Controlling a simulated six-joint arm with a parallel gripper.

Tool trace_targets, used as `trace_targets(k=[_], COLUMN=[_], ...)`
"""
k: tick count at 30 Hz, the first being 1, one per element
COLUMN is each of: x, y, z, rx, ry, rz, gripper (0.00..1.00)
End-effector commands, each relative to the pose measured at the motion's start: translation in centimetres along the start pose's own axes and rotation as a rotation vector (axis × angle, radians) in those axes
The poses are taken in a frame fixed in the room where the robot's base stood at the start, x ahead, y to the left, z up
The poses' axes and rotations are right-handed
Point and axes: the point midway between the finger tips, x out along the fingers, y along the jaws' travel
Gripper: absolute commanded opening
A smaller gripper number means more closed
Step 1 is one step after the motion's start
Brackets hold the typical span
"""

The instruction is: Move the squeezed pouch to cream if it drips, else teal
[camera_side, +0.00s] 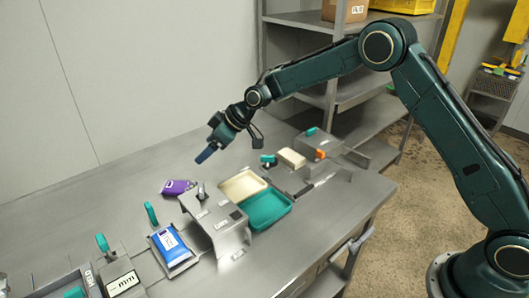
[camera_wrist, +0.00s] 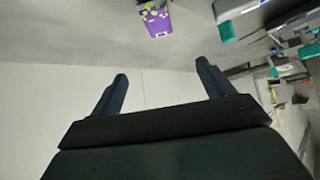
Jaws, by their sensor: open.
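A purple pouch (camera_side: 178,187) lies flat on the steel table, left of the trays. It shows green spots in the wrist view (camera_wrist: 155,18). A blue and white pouch (camera_side: 171,246) lies in a metal fixture nearer the front. The cream tray (camera_side: 242,186) and the teal tray (camera_side: 268,209) sit side by side and look empty. My gripper (camera_side: 206,156) is above the table, behind the trays, apart from both pouches. Its two fingers are spread with nothing between them in the wrist view (camera_wrist: 163,80). I cannot tell whether either pouch drips.
A bent metal housing (camera_side: 222,226) stands between the blue pouch and the trays. Teal levers (camera_side: 151,213) rise beside the fixtures. A cream block (camera_side: 291,158) and another metal station (camera_side: 325,145) stand to the right. The back left of the table is clear.

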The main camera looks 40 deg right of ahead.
Motion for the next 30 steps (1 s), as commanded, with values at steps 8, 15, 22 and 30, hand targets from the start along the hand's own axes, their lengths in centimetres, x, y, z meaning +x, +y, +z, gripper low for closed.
trace_targets(k=[8,15,22,30], x=[5.0,5.6,6.5,9.3], y=[0.0,0.0,-0.1,-0.1], z=[1.2,1.4,1.4,1.3], rx=[-0.030,-0.034,-0.034,-0.033], ry=[0.033,0.039,0.038,0.038], rz=[-0.035,-0.039,-0.040,-0.038], gripper=[0.80,0.80,0.80,0.80])
